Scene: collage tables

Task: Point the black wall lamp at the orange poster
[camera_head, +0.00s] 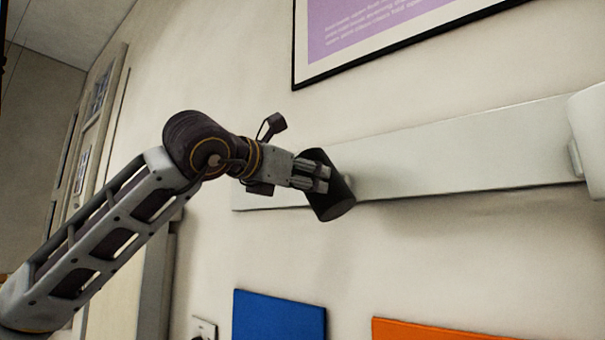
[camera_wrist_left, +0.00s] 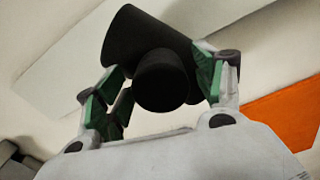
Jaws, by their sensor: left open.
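The black wall lamp (camera_head: 337,197) is a dark cylinder mounted on a pale board on the wall, tilted in the head view. In the left wrist view the lamp (camera_wrist_left: 150,45) shows with a rounded dark part between my fingers. My left gripper (camera_head: 325,178) is at the lamp, its fingers on either side of it; it also shows in the left wrist view (camera_wrist_left: 160,85), open. Whether the fingers touch the lamp is unclear. The orange poster (camera_head: 440,332) is below and right of the lamp, cut by the frame edge; an orange patch (camera_wrist_left: 285,122) shows at right in the wrist view.
The pale board (camera_head: 460,150) runs along the wall. A white lamp (camera_head: 590,135) sits at its right end. A blue poster (camera_head: 280,315) is below the black lamp, and a framed purple poster (camera_head: 370,25) hangs above. A wall socket (camera_head: 204,329) is lower left.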

